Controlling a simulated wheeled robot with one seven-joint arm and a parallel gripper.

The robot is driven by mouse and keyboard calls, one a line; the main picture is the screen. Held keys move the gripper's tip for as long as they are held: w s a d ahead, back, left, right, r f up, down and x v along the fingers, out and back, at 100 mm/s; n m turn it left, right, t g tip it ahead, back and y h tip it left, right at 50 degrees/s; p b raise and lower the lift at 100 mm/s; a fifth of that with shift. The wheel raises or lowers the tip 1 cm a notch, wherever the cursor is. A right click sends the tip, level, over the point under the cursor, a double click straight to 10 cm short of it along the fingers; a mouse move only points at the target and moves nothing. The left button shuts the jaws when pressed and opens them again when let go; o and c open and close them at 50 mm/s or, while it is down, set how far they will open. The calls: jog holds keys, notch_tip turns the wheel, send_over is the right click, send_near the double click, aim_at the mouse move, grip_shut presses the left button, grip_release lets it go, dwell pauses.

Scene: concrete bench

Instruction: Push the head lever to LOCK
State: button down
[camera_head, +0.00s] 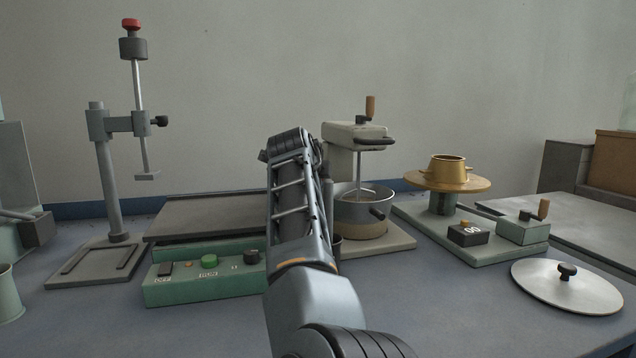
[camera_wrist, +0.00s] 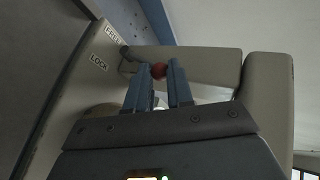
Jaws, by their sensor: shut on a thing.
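The head lever ends in a small dark red knob (camera_wrist: 159,70), seen in the wrist view between my fingertips. My gripper (camera_wrist: 158,78) is shut on this knob. The lever's dark shaft (camera_wrist: 128,54) runs left from it toward the pale mixer body, near the FREE mark (camera_wrist: 112,33). The LOCK mark (camera_wrist: 98,62) is lower left of FREE. In the head view the mixer's beige head (camera_head: 350,134) stands over a metal bowl (camera_head: 352,212). My arm covers the mixer's left side there, so the lever and my fingers are hidden.
Left of my arm is a green control box (camera_head: 205,285) with a dark flat plate (camera_head: 210,218) behind it. A clamp stand (camera_head: 110,180) is farther left. Right of the mixer are a turntable (camera_head: 475,183) with a brass pot and a round lid (camera_head: 590,292).

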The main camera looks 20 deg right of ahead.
jog(key=c, duration=1)
grip_release()
jog(key=shift+p+v, duration=1.45)
jog(key=shift+v, duration=2.45)
